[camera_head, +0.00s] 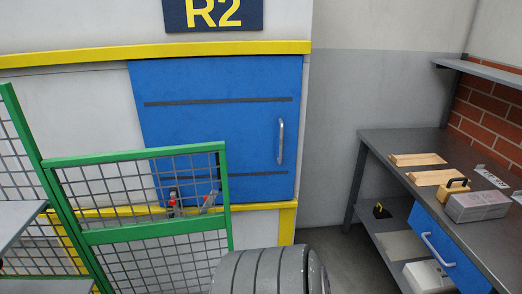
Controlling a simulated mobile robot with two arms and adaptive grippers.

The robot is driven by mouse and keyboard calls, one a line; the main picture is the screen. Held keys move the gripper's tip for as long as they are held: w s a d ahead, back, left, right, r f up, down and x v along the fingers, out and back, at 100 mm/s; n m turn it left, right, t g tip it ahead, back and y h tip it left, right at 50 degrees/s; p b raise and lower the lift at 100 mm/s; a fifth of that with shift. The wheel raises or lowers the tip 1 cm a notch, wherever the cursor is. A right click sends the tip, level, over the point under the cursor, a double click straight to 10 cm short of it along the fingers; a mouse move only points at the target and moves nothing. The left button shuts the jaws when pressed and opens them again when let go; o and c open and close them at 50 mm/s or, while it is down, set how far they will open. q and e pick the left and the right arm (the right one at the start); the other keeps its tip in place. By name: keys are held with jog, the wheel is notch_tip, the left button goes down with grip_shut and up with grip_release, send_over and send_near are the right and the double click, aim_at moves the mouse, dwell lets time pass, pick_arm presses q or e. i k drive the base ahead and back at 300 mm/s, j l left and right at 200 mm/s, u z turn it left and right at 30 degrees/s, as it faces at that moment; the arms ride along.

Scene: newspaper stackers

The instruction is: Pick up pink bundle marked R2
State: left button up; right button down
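No pink bundle shows in the head view. A dark sign marked R2 (213,14) in yellow is on the wall at the top, above a blue door (222,120). The door is shut and has a light vertical handle (280,141) on its right side. Neither of my grippers is in view.
A green-framed mesh fence (140,156) stands in front of the door at the left and centre. A grey workbench (390,142) on the right carries wooden pieces (418,160), a grey block (478,206) and a yellow-handled tool (456,184). A little floor shows between them.

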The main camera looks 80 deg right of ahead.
aim_at(485, 204)
jog(key=z, duration=4.2)
jog(key=i+l+z, duration=0.25)
